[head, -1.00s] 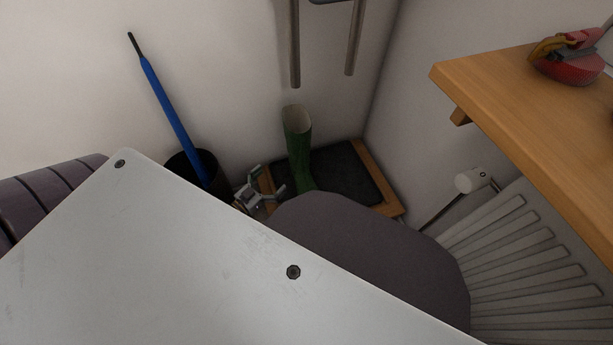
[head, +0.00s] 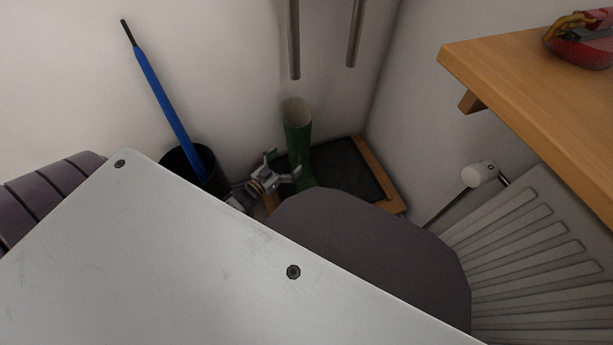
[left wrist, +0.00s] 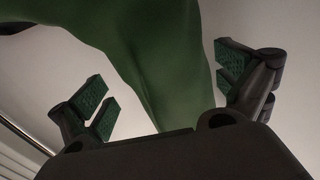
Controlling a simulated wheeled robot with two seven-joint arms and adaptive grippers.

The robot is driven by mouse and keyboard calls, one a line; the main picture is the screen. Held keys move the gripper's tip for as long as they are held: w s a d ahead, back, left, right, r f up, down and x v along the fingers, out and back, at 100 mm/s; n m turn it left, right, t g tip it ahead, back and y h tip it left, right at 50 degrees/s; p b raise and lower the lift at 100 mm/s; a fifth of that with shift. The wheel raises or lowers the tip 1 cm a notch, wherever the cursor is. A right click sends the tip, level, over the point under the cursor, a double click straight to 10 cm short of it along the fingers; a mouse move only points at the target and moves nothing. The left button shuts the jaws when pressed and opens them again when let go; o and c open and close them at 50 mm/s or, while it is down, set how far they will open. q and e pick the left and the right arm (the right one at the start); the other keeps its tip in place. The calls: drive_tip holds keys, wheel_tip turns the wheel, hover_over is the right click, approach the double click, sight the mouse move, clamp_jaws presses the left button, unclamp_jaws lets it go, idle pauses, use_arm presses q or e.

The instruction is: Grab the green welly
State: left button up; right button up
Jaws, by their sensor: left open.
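The green welly (head: 297,139) stands upright on the dark, wood-framed tray (head: 372,164) near the wall, its opening facing up. Its foot is partly hidden behind my own body. My left gripper (head: 284,167) is open, just left of the welly's lower shaft in the head view. In the left wrist view the welly (left wrist: 155,60) fills the middle, and its shaft lies between the two spread fingers of my left gripper (left wrist: 165,92). Neither finger clearly presses on it. My right gripper is not in view.
A blue umbrella (head: 165,103) leans in a black bin (head: 208,163) left of the tray. A wooden shelf (head: 545,80) with a red and yellow item (head: 580,45) juts out at upper right. A white radiator (head: 530,250) stands at lower right.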

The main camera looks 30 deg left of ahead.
sight(292, 156)
use_arm(q)
drive_tip(key=shift+w, duration=0.2)
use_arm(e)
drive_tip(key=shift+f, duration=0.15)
use_arm(q)
drive_tip(key=shift+w+d+f+b, duration=0.1)
drive_tip(key=shift+w+f+b, duration=0.1)
drive_tip(key=shift+w+b, duration=0.5)
drive_tip(key=shift+w+d+f+b, duration=0.15)
drive_tip(key=shift+w+b, duration=0.35)
drive_tip(key=shift+w, duration=0.3)
drive_tip(key=shift+b+x, duration=0.35)
drive_tip(key=shift+x, duration=0.6)
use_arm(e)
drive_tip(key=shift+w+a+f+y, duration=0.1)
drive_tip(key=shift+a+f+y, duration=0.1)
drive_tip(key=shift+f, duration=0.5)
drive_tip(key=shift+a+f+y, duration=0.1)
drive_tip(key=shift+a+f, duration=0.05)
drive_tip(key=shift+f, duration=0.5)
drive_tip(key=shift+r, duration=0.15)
use_arm(q)
drive_tip(key=shift+c, duration=0.4)
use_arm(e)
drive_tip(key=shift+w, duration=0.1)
